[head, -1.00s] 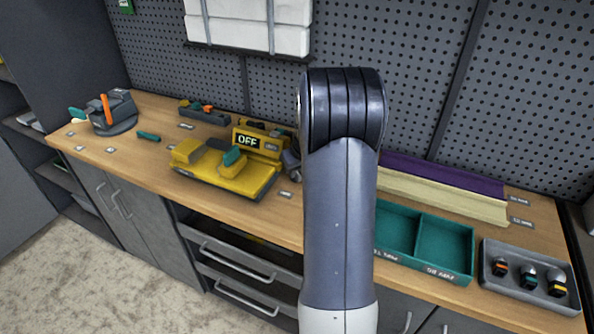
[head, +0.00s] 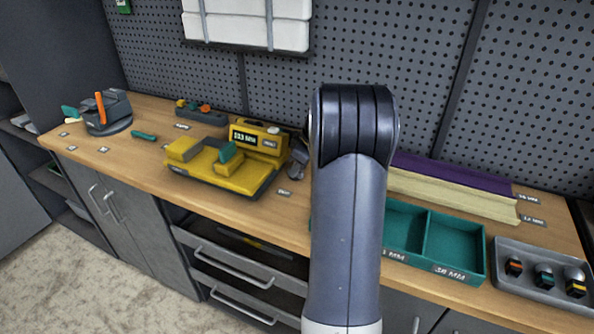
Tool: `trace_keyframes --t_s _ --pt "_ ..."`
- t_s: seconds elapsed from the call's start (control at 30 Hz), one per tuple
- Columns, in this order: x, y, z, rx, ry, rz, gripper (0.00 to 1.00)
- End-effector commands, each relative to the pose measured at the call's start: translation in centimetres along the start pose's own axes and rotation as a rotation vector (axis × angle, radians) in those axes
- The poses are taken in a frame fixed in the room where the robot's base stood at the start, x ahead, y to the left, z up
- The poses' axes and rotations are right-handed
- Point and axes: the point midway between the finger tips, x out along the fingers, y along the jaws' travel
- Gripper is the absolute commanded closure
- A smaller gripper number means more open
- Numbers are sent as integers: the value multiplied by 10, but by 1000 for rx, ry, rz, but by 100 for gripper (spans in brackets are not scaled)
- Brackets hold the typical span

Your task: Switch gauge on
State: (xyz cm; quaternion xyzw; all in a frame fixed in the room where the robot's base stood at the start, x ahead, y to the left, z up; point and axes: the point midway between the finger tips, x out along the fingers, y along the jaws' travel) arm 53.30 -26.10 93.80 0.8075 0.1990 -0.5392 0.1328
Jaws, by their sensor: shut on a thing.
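The yellow gauge (head: 262,150) stands on the bench, left of my arm. Its dark display (head: 245,137) is lit with white characters, too small to read surely, perhaps a number in MM. A pale round button (head: 273,129) shows on its top right. A teal piece (head: 227,152) stands upright on the yellow bed in front. My gripper (head: 298,160) shows only as a dark grey part beside the gauge's right end, apart from the button. My arm hides the rest. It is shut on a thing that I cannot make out.
A dark vise-like tool with an orange handle (head: 100,107) and a small teal bar (head: 144,136) lie to the left. Teal bins (head: 455,248), a grey tray (head: 540,290) of small knobs and long purple and cream bars (head: 450,190) lie right. A drawer (head: 240,240) stands open below.

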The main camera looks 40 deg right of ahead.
Motion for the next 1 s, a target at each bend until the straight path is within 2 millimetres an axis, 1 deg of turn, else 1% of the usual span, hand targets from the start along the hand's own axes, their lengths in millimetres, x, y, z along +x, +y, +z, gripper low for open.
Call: trace_keyframes --t_s 0.2,0.67,0.7,0.93,1.0 --pt "0 0 0 -50 -2 -21 100" --pt "0 0 0 -61 -2 -25 100" --pt "0 0 0 -60 -2 -25 82" --pt "0 0 0 -59 -1 -25 64" --pt "0 0 0 -59 -1 -25 64"
